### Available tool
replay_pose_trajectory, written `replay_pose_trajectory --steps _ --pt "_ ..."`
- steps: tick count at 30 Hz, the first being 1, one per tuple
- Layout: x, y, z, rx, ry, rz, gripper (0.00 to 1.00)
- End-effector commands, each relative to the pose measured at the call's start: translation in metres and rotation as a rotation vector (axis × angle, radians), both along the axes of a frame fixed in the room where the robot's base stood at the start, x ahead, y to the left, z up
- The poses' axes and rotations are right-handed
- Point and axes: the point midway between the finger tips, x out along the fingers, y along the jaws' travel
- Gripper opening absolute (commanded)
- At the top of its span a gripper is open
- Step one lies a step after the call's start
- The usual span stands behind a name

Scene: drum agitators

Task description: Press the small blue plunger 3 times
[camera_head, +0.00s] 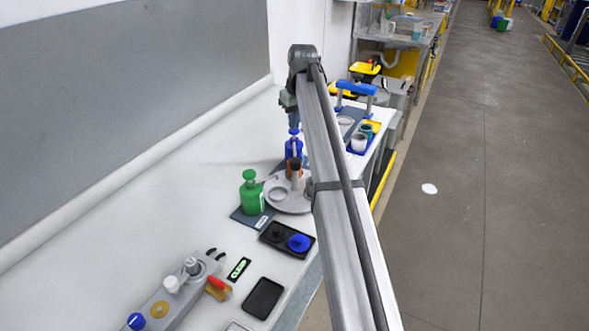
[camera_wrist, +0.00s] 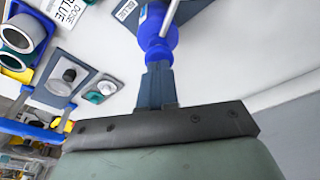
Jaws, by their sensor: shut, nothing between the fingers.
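A blue pump bottle (camera_head: 293,148) stands on the white table, partly behind a round grey stand and beside my arm. In the wrist view its blue plunger head (camera_wrist: 157,50) is right at my fingertips, with a pale spout beside it. My gripper (camera_head: 293,124) points down over the bottle. Its fingers are closed together with nothing between them, and in the wrist view the fingertips (camera_wrist: 157,68) meet the plunger head in the picture. I cannot tell whether they touch it or how far the plunger is pressed.
A green bottle (camera_head: 251,193) and the round grey stand (camera_head: 288,194) are nearby. A black tray (camera_head: 275,234) holds a black and a blue knob (camera_head: 299,242). A blue-handled frame (camera_head: 356,88) and cups are at right. The table's left middle is clear.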

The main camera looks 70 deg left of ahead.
Motion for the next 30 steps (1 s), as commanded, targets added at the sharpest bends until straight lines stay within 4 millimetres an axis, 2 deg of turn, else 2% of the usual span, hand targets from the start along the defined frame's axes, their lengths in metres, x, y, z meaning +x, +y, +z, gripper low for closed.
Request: replay_pose_trajectory --steps 20,30 --pt "0.000 -0.001 -0.020 -0.001 0.000 0.000 0.00" --pt "0.000 0.000 -0.017 -0.001 0.000 0.000 0.00"
